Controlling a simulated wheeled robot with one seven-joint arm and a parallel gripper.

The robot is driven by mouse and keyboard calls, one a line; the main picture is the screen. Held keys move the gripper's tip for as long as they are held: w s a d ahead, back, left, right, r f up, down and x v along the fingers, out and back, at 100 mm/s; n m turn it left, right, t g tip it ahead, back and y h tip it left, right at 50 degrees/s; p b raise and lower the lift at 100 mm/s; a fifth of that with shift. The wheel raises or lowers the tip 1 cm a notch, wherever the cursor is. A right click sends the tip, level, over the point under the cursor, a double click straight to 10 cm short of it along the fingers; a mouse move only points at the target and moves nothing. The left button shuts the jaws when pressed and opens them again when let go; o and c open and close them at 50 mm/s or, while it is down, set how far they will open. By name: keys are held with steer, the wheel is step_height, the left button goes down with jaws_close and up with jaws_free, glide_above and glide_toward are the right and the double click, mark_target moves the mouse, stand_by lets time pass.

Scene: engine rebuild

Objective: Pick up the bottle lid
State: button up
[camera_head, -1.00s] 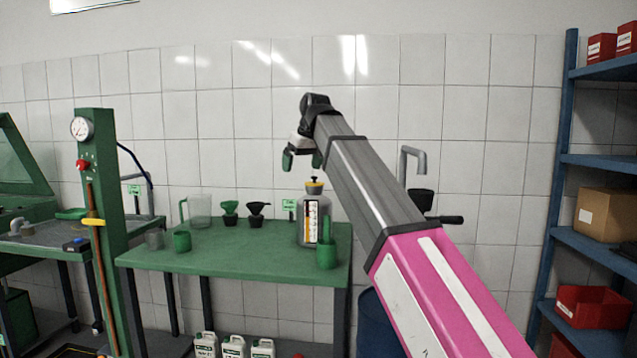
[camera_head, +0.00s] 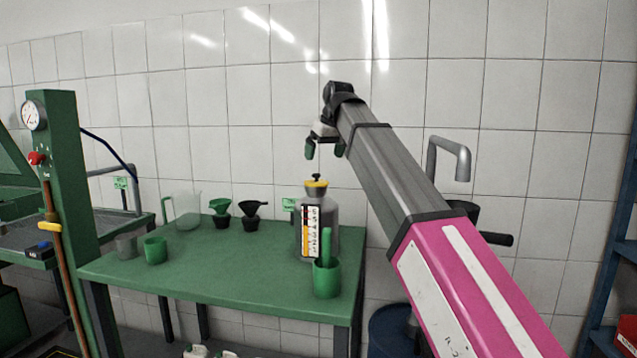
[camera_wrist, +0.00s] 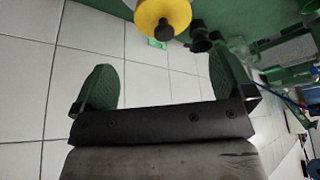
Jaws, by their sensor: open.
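The bottle lid (camera_head: 316,184) is yellow with a black knob on top. It sits on a grey bottle (camera_head: 330,228) with a white, yellow-marked label strip, upright on the green table (camera_head: 215,280). In the wrist view the lid (camera_wrist: 160,14) shows at the top edge, partly cut off, beyond the fingers. My gripper (camera_head: 324,150) is open and empty, with green finger pads. In the head view it is a little above the lid and apart from it. In the wrist view my gripper (camera_wrist: 160,80) has only tiled wall between its fingers.
A green cup (camera_head: 327,280) holding a green stick stands in front of the bottle. Two funnels (camera_head: 252,217), a clear jug (camera_head: 187,211) and another green cup (camera_head: 155,250) stand to the left. A grey pipe (camera_head: 447,155) is on the right. The table's middle is clear.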

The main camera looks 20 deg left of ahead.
steer(key=x, duration=0.4)
steer(key=shift+f, duration=0.2)
steer(key=shift+s+x, duration=0.1)
steer(key=shift+x, duration=1.2)
steer(key=shift+s+x, duration=0.15)
steer(key=shift+x, duration=1.15)
steer(key=shift+a, duration=0.1)
steer(key=c, duration=0.8)
steer(key=shift+r, duration=0.4)
steer(key=r, duration=0.4)
steer(key=shift+s+a, duration=0.2)
steer(key=shift+s, duration=0.05)
steer(key=s+a+r, duration=0.6)
steer(key=s, duration=0.2)
glide_above(317, 174)
step_height(317, 174, down, 3)
steer(key=shift+w+f, duration=0.1)
steer(key=shift+w, duration=0.05)
steer(key=shift+f, duration=3.05)
